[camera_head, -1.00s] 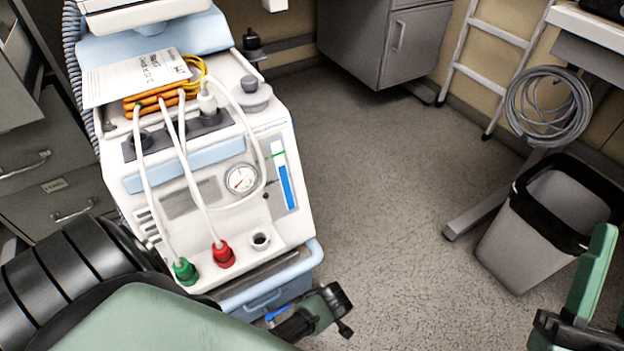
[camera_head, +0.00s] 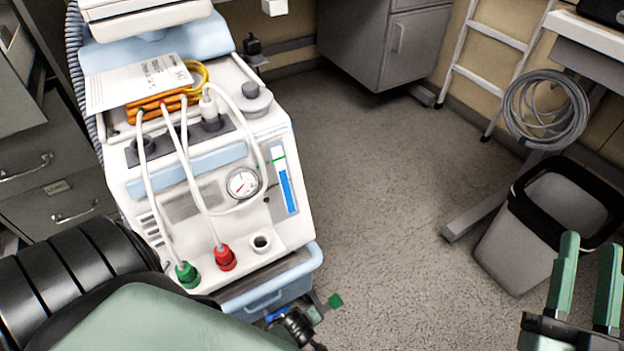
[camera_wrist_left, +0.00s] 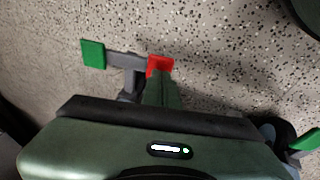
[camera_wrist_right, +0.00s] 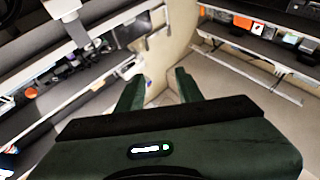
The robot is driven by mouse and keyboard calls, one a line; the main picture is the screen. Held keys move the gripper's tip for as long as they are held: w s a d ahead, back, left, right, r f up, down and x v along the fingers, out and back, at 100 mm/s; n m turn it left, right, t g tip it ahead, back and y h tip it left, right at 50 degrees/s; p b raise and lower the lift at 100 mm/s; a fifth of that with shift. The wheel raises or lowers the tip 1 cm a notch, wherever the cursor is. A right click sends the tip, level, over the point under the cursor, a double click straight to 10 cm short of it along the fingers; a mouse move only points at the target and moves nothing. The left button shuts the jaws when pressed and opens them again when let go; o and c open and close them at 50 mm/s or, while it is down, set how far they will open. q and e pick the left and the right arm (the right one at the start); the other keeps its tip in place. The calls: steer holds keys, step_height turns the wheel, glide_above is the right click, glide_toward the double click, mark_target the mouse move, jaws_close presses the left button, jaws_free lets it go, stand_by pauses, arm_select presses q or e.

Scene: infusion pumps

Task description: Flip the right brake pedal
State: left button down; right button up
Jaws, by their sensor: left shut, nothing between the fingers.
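In the left wrist view a brake pedal is a grey bar with a green end (camera_wrist_left: 92,54) and a red end (camera_wrist_left: 160,66). My left gripper (camera_wrist_left: 161,84) is shut and empty, its fingertips at the red end; whether they touch it is unclear.
Another green pedal end (camera_wrist_left: 305,139) shows at the right edge of the left wrist view. A grey bin (camera_head: 520,240) stands near my right gripper. A grey cabinet (camera_head: 385,40) is at the back. The speckled floor (camera_head: 390,190) between is clear.

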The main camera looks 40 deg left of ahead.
arm_select(q)
steer(key=shift+f, duration=0.35)
arm_select(e)
steer(key=shift+w+f, duration=0.1)
steer(key=shift+f, duration=0.1)
arm_select(q)
steer(key=shift+s+a+r, duration=0.1)
